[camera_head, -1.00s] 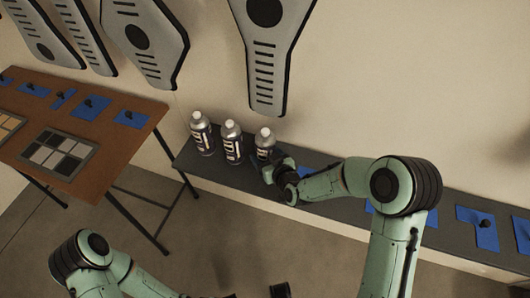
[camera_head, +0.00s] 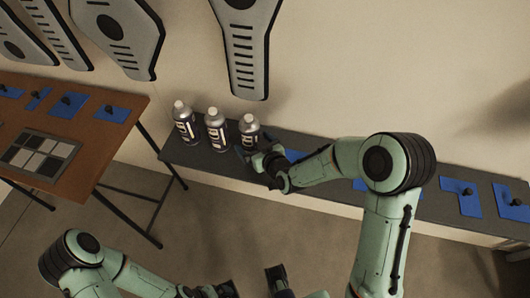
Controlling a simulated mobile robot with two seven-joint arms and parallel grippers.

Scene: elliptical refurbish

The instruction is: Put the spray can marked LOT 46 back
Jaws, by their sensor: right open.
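Three spray cans with white caps and dark, pale-lettered labels stand upright in a row at the left end of the dark shelf: the left can (camera_head: 185,124), the middle can (camera_head: 216,131) and the right can (camera_head: 249,130). The lettering is too small to read, so I cannot tell which is LOT 46. My right gripper (camera_head: 248,153) is open at the foot of the right can, partly covering it; I cannot tell whether they touch. My left arm comes in low at the left; its gripper (camera_head: 228,289) is dark and cut off by the bottom edge.
The dark shelf (camera_head: 330,172) runs along the wall, with blue patches and black knobs toward the right. A brown table (camera_head: 105,140) at the left holds a checkered panel (camera_head: 40,153) and more blue patches. Grey slotted panels (camera_head: 245,45) hang above.

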